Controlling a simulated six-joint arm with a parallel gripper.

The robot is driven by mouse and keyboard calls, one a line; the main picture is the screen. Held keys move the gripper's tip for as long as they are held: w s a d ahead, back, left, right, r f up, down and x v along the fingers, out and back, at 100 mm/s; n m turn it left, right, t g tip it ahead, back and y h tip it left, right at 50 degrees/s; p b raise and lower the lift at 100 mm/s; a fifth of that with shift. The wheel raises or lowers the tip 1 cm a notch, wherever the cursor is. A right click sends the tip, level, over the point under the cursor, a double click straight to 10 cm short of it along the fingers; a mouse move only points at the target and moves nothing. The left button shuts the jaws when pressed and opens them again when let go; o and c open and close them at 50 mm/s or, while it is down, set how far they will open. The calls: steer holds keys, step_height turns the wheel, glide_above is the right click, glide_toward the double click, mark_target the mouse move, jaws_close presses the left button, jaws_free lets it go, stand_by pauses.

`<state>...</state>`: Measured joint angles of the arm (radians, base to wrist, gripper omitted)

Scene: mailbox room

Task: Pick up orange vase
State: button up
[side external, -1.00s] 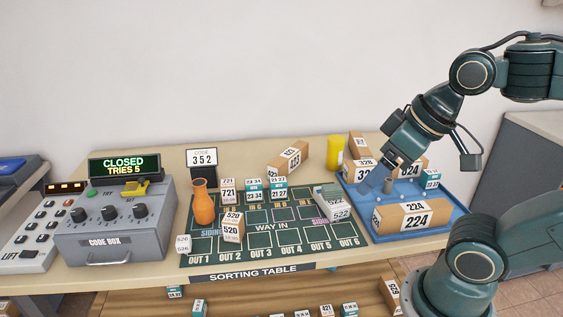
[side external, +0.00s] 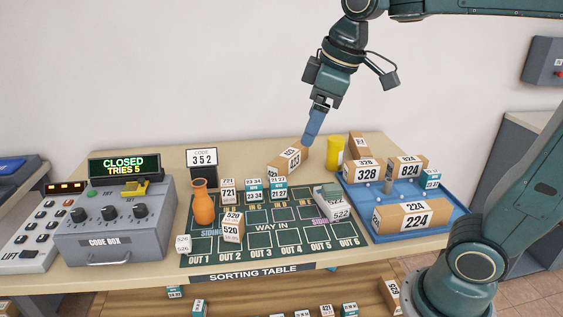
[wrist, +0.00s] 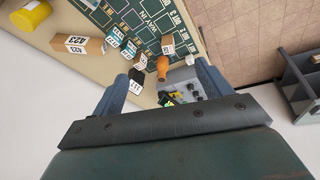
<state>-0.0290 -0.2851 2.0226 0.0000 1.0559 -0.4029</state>
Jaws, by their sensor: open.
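The orange vase (side external: 203,203) stands upright on the left part of the green sorting mat (side external: 269,250). In the wrist view the vase (wrist: 163,66) shows beyond the fingers, between them and a little above their tips. My gripper (side external: 314,127) is raised above the back of the table, to the right of the vase and well apart from it. In the wrist view my gripper (wrist: 165,80) has its two fingers spread with nothing between them.
A code box (side external: 115,224) and code sign (side external: 202,160) stand left of and behind the vase. A 520 parcel (side external: 232,228) sits close to its right. Small 721 and 23 34 boxes, a 423 parcel (side external: 288,160), a yellow cylinder (side external: 335,152) and a blue tray (side external: 400,236) lie farther right.

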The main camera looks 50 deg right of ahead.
steer(key=w+a+n+g, duration=0.1)
steer(key=w+n, duration=0.2)
steer(key=w, duration=0.7)
steer(key=n+g, duration=0.3)
steer(key=n, duration=0.6)
glide_toward(199, 182)
steer(key=shift+a+f, duration=0.2)
steer(key=shift+f, duration=0.4)
steer(key=shift+f, duration=4.3)
steer(key=shift+f, duration=0.1)
steer(key=shift+f, duration=2.5)
